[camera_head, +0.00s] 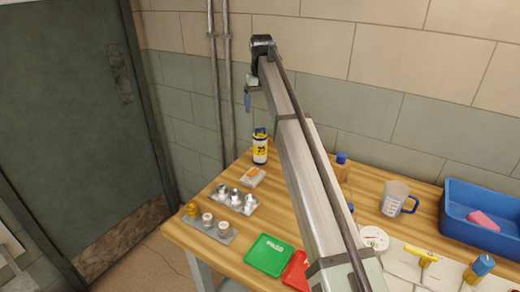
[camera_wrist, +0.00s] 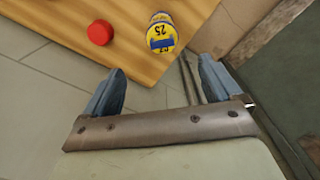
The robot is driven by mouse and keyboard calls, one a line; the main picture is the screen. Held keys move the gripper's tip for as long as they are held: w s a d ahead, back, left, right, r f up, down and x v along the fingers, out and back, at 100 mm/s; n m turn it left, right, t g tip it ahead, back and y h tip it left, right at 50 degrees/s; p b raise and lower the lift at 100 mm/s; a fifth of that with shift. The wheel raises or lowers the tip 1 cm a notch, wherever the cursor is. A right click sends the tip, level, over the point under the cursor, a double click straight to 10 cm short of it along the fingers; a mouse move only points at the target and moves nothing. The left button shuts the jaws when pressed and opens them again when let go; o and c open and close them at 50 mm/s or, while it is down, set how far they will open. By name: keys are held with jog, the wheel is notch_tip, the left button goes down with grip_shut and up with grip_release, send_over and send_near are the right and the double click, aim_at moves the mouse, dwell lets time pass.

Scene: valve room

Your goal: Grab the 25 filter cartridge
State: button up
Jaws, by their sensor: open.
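The 25 filter cartridge (camera_head: 260,152) stands upright at the far left corner of the wooden table, white with a yellow label marked 25. In the wrist view the cartridge (camera_wrist: 162,33) shows its yellow and blue end and the number 25, beyond the fingertips and roughly midway between them. My gripper (camera_head: 247,103) has blue fingers and hangs in the air above and slightly left of the cartridge in the head view. In the wrist view my gripper (camera_wrist: 162,80) is open, its fingers wide apart with nothing between them.
Two grey trays with fittings (camera_head: 234,200) sit nearer. A red round thing (camera_wrist: 100,32) is beside the cartridge in the wrist view. Pipes (camera_head: 227,80) run down the wall behind. A blue tub (camera_head: 458,222) stands at right.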

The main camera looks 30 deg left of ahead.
aim_at(260, 135)
notch_tip(260, 135, down, 8)
jog(key=shift+f, duration=0.15)
jog(key=shift+s+a+f, duration=0.1)
jog(key=shift+s+f, duration=0.05)
jog(key=shift+f, duration=2.55)
jog(key=shift+c, duration=0.2)
jog(key=c, duration=1.5)
jog(key=shift+r, duration=0.15)
